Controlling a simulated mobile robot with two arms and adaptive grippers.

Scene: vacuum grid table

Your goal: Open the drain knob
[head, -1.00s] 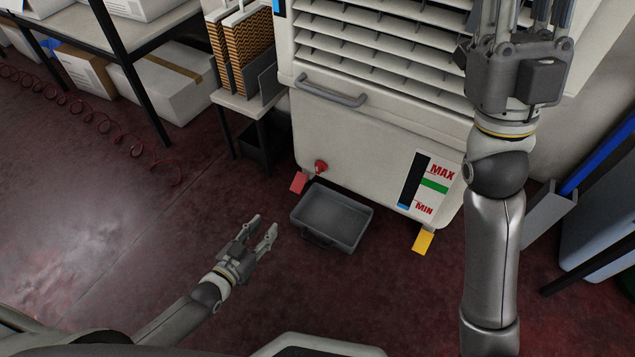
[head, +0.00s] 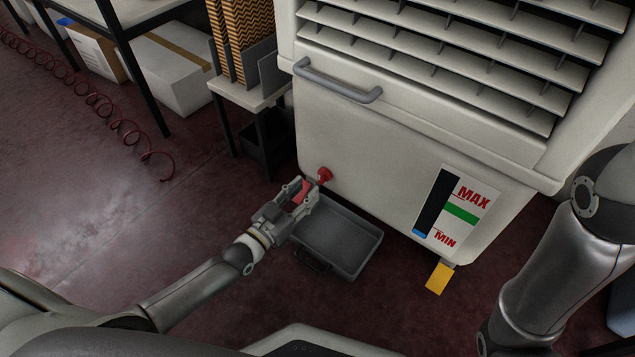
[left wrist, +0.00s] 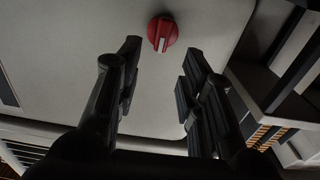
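The red drain knob (head: 325,174) is on the lower left of the beige machine's front (head: 400,150). In the left wrist view the knob (left wrist: 162,33) shows a pale line across its face. My left gripper (head: 308,187) is just in front of and below the knob in the head view. In the left wrist view its two fingers (left wrist: 158,70) are apart, with the knob beyond the gap and not touched. My right gripper is out of view; only part of my right arm shows at the right.
A grey tray (head: 340,240) sits on the floor below the knob, close to my left gripper. A red tag (head: 301,190) is partly behind the gripper. A small shelf (head: 250,98) stands left of the machine.

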